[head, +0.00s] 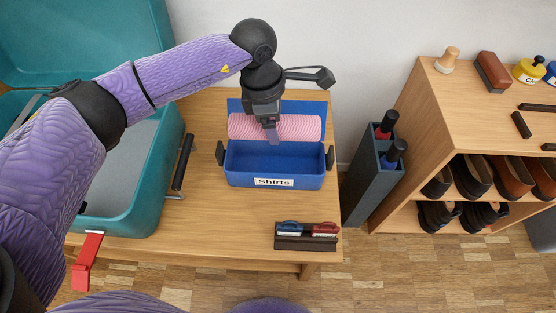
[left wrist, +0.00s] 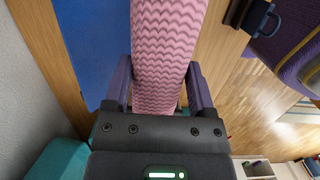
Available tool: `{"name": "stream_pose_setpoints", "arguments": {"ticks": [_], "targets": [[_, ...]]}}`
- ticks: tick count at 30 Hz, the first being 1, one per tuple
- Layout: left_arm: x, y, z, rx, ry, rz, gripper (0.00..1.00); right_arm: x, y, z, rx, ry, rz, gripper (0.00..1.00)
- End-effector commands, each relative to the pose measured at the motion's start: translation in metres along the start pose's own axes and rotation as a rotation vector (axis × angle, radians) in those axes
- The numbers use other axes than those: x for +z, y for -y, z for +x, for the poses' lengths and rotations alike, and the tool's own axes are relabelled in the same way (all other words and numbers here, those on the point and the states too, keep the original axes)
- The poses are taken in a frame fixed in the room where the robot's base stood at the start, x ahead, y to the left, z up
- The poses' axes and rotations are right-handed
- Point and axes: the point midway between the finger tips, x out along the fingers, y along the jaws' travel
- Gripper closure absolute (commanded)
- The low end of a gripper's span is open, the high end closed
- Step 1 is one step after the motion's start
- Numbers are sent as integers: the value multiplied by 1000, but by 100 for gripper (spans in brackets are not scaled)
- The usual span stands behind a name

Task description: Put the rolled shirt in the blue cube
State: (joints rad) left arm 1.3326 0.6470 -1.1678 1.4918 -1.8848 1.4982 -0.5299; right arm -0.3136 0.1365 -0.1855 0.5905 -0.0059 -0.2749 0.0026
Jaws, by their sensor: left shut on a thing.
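The rolled shirt (head: 305,127) is a pink patterned roll lying crosswise in the head view. My left gripper (head: 272,136) comes down on it from above and is shut around its middle. In the left wrist view the pink roll (left wrist: 165,45) runs between the two fingers. The blue cube (head: 233,176) is an open blue box with a white "Shirts" label and dark side handles. The roll is over the rear part of the box and hides some of it; I cannot tell whether it touches the box. My right gripper is not in view.
A teal suitcase (head: 150,205) lies open left of the box on the wooden table (head: 215,225). A small rack with blue and red handled items (head: 306,236) sits at the front right. A dark bin (head: 370,187) and a shoe shelf (head: 425,105) stand further right.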

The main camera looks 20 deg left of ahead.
Motion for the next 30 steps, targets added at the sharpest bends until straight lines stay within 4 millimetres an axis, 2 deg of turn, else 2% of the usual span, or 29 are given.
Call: {"name": "stream_pose_setpoints", "arguments": {"ticks": [1,3,10,17,30], "targets": [[-4,1,21,-9,-3,0,97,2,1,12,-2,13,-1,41],[-6,1,38,-10,-3,1,97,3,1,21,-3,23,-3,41],[-13,1,84,-11,-3,4,97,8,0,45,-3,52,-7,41],[-12,1,80,-2,-1,6,97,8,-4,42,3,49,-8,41],[-14,1,93,-4,-1,7,97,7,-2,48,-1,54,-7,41]]}}
